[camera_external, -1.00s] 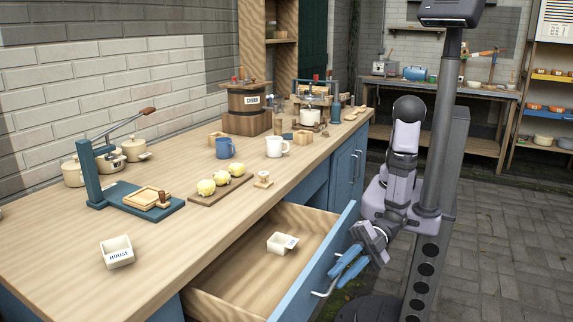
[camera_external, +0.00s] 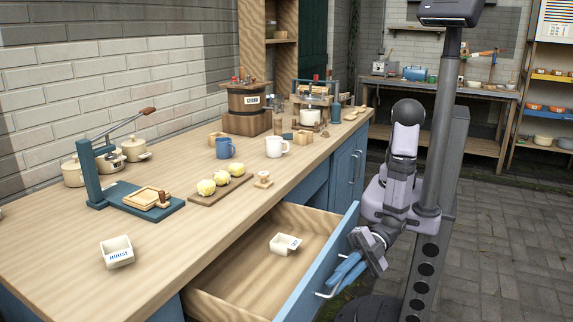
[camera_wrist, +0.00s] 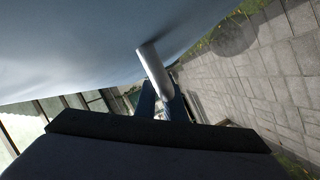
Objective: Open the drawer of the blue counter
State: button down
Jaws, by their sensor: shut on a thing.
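The blue counter's drawer (camera_external: 255,283) stands well open, its wooden inside exposed and its blue front panel (camera_external: 322,262) facing my arm. A silver bar handle (camera_external: 327,293) shows on the front panel. My gripper (camera_external: 343,273) has blue fingers and is at this handle. In the wrist view, the silver handle (camera_wrist: 155,68) runs down from the blue-grey panel to the blue fingers (camera_wrist: 160,102). The fingers are shut on it, though the exact contact is partly hidden.
A small white box (camera_external: 285,243) lies in the drawer. The wooden countertop (camera_external: 90,245) holds a press (camera_external: 130,195), yellow balls on a board (camera_external: 215,190), mugs (camera_external: 275,147) and a churn (camera_external: 246,98). Paved floor (camera_external: 500,220) is clear to the right.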

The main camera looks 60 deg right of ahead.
jog(key=s, duration=0.2)
jog(key=shift+s, duration=0.4)
jog(key=c, duration=2.1)
grip_release()
jog(key=shift+s+d+r+p, duration=0.2)
jog(key=shift+d+r, duration=0.25)
jog(key=shift+r, duration=0.85)
jog(key=shift+s+d+r+p, duration=0.15)
jog(key=shift+d+r+p, duration=0.3)
jog(key=shift+r, duration=0.85)
jog(key=shift+s+d+r+p, duration=0.15)
jog(key=shift+d+r, duration=0.35)
jog(key=shift+r, duration=0.8)
